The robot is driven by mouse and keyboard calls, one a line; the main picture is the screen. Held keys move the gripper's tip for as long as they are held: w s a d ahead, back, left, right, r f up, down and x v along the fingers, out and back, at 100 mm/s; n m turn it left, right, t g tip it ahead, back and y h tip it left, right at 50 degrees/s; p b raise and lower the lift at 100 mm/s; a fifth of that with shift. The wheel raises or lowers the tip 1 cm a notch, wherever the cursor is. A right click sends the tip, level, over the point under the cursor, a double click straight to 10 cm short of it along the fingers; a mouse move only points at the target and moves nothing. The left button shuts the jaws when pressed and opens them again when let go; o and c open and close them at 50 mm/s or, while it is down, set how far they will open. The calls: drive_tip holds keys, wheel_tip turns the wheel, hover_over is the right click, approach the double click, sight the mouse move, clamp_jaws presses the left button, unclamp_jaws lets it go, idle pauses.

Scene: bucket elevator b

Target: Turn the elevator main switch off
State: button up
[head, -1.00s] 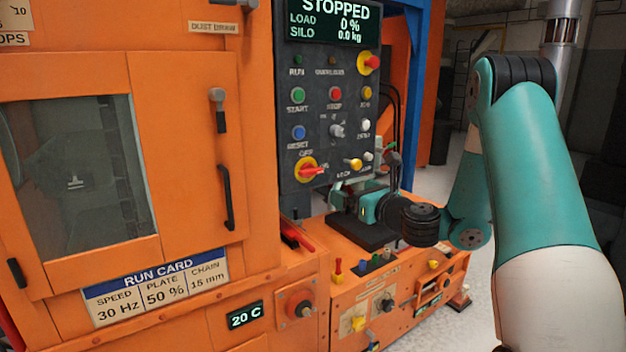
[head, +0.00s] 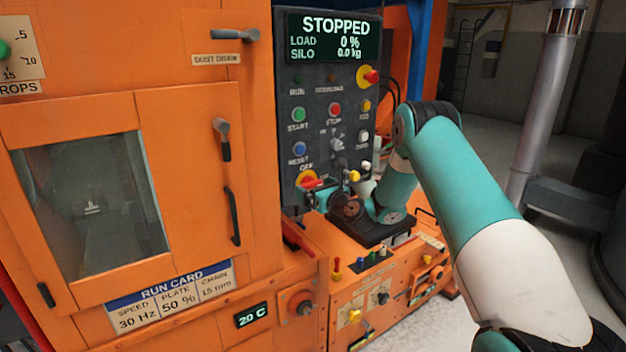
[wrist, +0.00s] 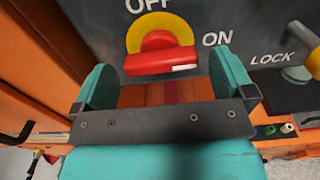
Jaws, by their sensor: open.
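The main switch (wrist: 160,52) is a red rotary handle on a yellow disc, low on the dark control panel. In the wrist view its bar lies nearly level, with its white-marked end toward the ON label; OFF is above it. It also shows in the head view (head: 309,182), partly covered by my arm. My gripper (wrist: 162,92) is open, with one teal finger to each side of the handle, just below and in front of it. I cannot tell whether the fingers touch it. In the head view my gripper is mostly hidden behind my wrist.
The panel display (head: 335,38) reads STOPPED, load 0 %. A LOCK knob (wrist: 306,55) is right of the switch. Start, stop and reset buttons sit above it. The orange cabinet (head: 190,130) stands left, and an orange ledge (head: 355,268) with small controls lies below.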

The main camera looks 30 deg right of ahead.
drive_tip(key=shift+w, duration=0.8)
drive_tip(key=c, duration=0.8)
drive_tip(key=shift+c, duration=0.2)
